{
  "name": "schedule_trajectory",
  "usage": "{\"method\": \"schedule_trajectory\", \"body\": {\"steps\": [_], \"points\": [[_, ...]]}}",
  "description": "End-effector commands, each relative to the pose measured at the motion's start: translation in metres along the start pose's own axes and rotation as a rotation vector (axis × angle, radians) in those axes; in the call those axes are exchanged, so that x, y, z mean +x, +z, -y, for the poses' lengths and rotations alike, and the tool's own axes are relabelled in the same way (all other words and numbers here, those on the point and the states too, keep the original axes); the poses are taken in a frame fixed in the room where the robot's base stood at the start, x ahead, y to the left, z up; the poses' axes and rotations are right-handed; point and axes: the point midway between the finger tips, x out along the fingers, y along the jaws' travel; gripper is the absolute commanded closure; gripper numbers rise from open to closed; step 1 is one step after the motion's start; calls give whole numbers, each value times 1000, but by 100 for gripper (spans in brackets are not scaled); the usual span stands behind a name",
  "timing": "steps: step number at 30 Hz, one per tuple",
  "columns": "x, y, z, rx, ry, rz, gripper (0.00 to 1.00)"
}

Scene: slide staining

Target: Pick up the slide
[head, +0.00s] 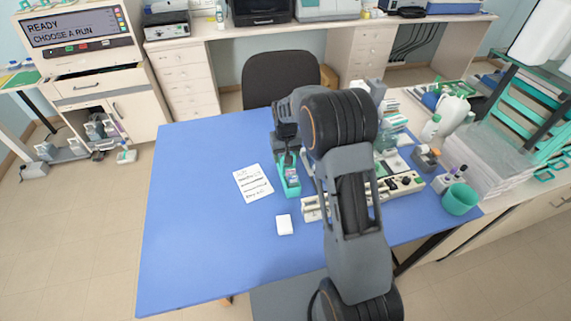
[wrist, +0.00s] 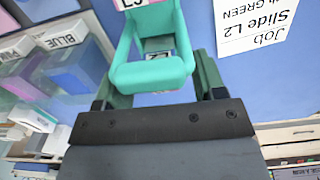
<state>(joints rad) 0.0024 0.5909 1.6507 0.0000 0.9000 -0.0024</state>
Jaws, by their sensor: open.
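A teal slide holder (head: 290,183) stands on the blue table near its middle. In the wrist view its teal looped handle (wrist: 150,75) is close, with a white label reading "L3" (wrist: 132,3) beyond it at the top edge. My gripper (head: 286,153) is at the holder's far end. In the wrist view the gripper (wrist: 160,80) is open, with its dark green fingers either side of the handle. I cannot tell whether they touch it.
A job card (head: 253,183) reading "Slide L2" (wrist: 255,25) lies left of the holder. A white square (head: 284,225) lies nearer. Staining equipment (head: 400,186) and a green cup (head: 460,199) crowd the right. Tubs with a "BLUE" label (wrist: 62,38) show at left. The table's left side is clear.

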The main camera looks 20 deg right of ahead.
Motion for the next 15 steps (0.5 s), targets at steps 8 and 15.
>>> {"method": "schedule_trajectory", "body": {"steps": [8,15], "points": [[6,0,0,0,0,0,36],[6,0,0,0,0,0,53]]}}
